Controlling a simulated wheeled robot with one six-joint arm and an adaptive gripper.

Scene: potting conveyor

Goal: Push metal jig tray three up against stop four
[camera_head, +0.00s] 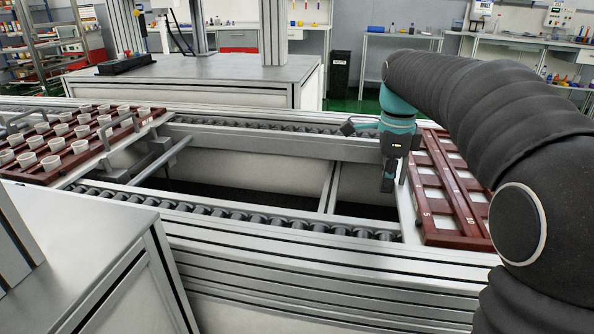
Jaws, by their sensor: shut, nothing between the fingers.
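My gripper (388,184) points down with its fingers closed and empty, over the gap between the conveyor rails. It hangs just left of a red-brown tray frame (430,238) with pale rectangular openings and small white numbers, at the right. Whether they touch I cannot tell. A pale metal strip (407,214) runs along that frame's left edge. A second red-brown tray (97,150) at the left holds several white cups in rows and has metal handles. No label shows which tray is number three, and I cannot make out stop four. My arm hides part of the right frame.
Roller rails (262,219) run along the near side and the far side (262,125), with an open gap and crossbars between them. A grey metal table (75,240) stands at the near left. A grey workbench (200,70) with a black box stands behind the conveyor.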

